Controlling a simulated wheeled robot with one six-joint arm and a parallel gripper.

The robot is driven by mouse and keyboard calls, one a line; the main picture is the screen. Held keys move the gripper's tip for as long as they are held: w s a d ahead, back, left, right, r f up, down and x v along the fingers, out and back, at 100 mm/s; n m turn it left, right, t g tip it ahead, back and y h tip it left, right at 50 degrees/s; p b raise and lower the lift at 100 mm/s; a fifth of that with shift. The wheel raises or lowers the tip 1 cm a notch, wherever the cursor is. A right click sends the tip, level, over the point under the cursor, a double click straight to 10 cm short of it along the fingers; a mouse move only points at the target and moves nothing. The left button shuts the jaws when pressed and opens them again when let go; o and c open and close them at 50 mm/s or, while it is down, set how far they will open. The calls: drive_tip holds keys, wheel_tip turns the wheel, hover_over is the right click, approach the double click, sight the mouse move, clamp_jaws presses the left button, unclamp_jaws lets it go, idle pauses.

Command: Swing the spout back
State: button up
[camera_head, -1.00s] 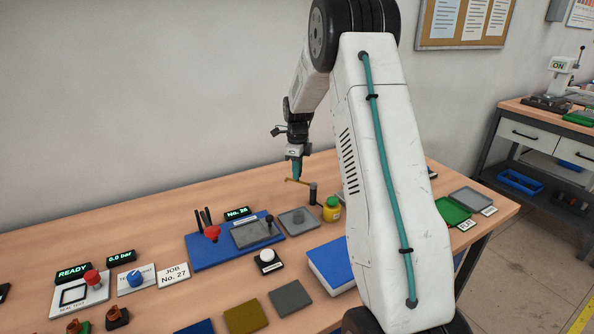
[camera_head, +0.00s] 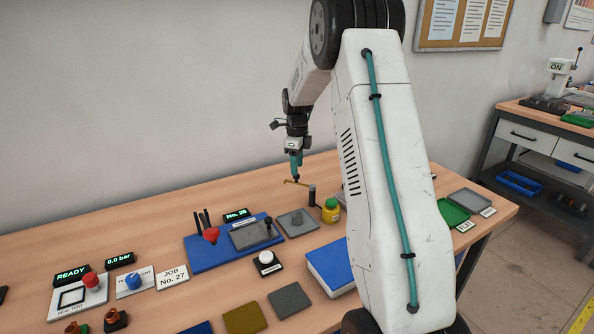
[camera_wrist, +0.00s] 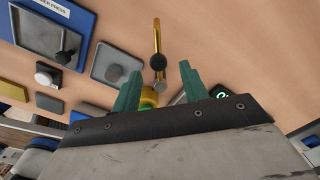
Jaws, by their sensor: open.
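The spout (camera_head: 293,183) is a thin brass tube reaching left from the top of a dark upright post (camera_head: 312,194) on the bench. My gripper (camera_head: 296,179) hangs above the spout's outer part, with its green fingers pointing down. In the wrist view the spout (camera_wrist: 157,38) is a brass tube ahead of my open gripper (camera_wrist: 158,80), in line with the gap between the fingers. A dark round knob (camera_wrist: 158,62) shows at the tube's near end. I see nothing gripped, and I cannot tell whether a fingertip touches the spout.
A yellow jar with a green lid (camera_head: 331,211) stands just right of the post. A grey tray (camera_head: 297,223) and a blue-based press (camera_head: 206,252) lie to the front left. A blue box (camera_head: 332,266) is nearer. The bench behind and left of the spout is bare.

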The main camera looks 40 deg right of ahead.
wheel_tip(320, 180, up, 5)
drive_tip(key=shift+f, duration=0.1)
idle(0.7)
